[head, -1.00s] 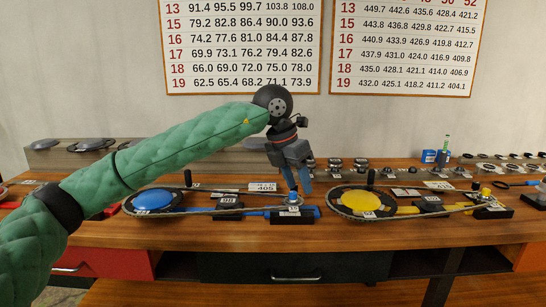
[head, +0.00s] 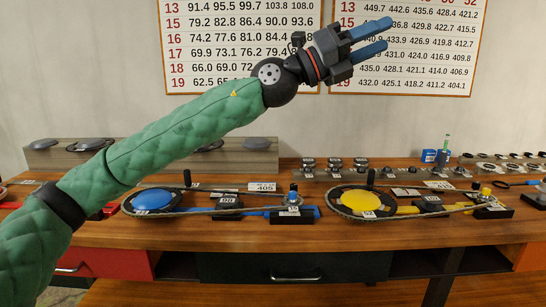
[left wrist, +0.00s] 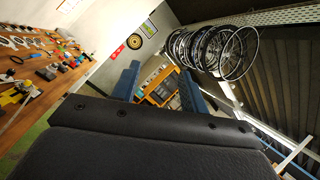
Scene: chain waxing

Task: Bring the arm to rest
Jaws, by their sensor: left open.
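My left arm, in a green quilted sleeve, comes in from the left in the head view. Its left gripper (head: 370,38) is raised well above the bench, in front of the wall charts, with its blue fingers pointing right. The fingers are apart with nothing between them. In the left wrist view the two blue fingers (left wrist: 158,84) also stand apart and empty. My right gripper is in no view.
The wooden bench (head: 240,236) below holds a chain rig with a blue disc (head: 153,200) and one with a yellow disc (head: 358,204). Several small round parts stand behind them. Wall charts (head: 410,70) hang behind the gripper. Hanging wheels (left wrist: 215,48) show in the left wrist view.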

